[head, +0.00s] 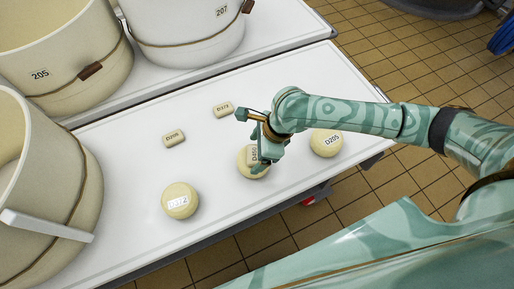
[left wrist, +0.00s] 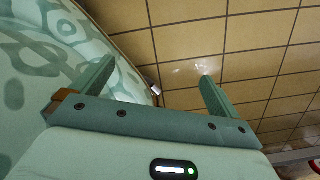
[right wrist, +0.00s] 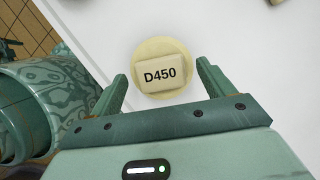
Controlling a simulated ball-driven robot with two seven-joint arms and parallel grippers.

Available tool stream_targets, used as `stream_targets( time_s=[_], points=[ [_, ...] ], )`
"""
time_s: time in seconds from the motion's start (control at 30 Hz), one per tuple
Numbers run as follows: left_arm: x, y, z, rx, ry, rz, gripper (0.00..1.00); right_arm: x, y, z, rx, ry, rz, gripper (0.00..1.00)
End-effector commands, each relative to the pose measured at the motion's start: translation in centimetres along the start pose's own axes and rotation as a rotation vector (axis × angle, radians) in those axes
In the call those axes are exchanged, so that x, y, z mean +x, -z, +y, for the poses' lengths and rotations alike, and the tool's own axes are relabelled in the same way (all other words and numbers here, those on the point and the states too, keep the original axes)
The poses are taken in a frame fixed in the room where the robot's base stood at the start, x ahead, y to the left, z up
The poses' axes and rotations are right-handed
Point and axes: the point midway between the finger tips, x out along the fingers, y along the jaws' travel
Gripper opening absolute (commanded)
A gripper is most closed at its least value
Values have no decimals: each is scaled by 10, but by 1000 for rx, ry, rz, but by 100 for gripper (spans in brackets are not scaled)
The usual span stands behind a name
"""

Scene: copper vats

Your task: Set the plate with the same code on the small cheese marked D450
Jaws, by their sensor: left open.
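The beige plate marked D450 (right wrist: 162,75) lies flat on top of a round pale cheese (right wrist: 163,46), roughly centred. The plate hides any code on that cheese's top. My right gripper (right wrist: 163,72) is open, with a finger on each side of the plate and a visible gap to each. In the head view this gripper (head: 263,154) is just over the middle cheese (head: 247,170) and partly covers it. My left gripper (left wrist: 155,72) is open and empty over the tiled floor.
On the white table (head: 120,215) are a cheese marked D212 (head: 180,201), a cheese marked D205 (head: 326,143) and two beige plates (head: 173,138), (head: 223,110). Large vats, including 205 (head: 75,55) and 207 (head: 190,35), stand at the left and back.

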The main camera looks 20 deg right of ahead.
Motion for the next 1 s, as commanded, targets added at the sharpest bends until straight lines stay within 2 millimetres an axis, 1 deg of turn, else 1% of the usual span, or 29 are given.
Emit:
stream_targets(
  time_s=[0.17, 0.2, 0.23, 0.3, 0.37, 0.47, 0.6, 0.7, 0.83, 0.9, 1.0],
  points=[
    [0, 0, 6, -3, -7, -1, 100, 0, 0, 0, 0, 0, 0, 81],
    [0, 1, 7, 0, -8, -2, 100, 0, 0, 0, 0, 0, 0, 81],
    [-4, 6, 5, 5, -4, 6, 100, -5, 0, 0, -1, 2, 0, 81],
    [-9, 12, 4, -3, -2, 25, 100, -19, -1, -1, -2, 7, -1, 81],
    [-14, 10, 9, -16, -9, 28, 100, -34, -2, -1, -2, 8, -1, 81],
    [-25, 11, 10, -26, -9, 42, 100, -64, -3, -2, -3, 10, -1, 81],
    [-40, 16, 8, -26, -2, 61, 100, -104, -3, -1, -3, 9, -1, 81],
    [-49, 18, 6, -26, 2, 70, 100, -127, -2, -1, -2, 7, -1, 81],
    [-57, 21, 5, -25, 5, 78, 100, -149, -2, -1, -1, 5, -1, 81],
    [-59, 22, 5, -25, 6, 81, 100, -157, -1, -1, -1, 3, -1, 81],
    [-61, 22, 4, -25, 7, 83, 100, -162, -1, 0, -1, 1, 0, 81]
  ],
)
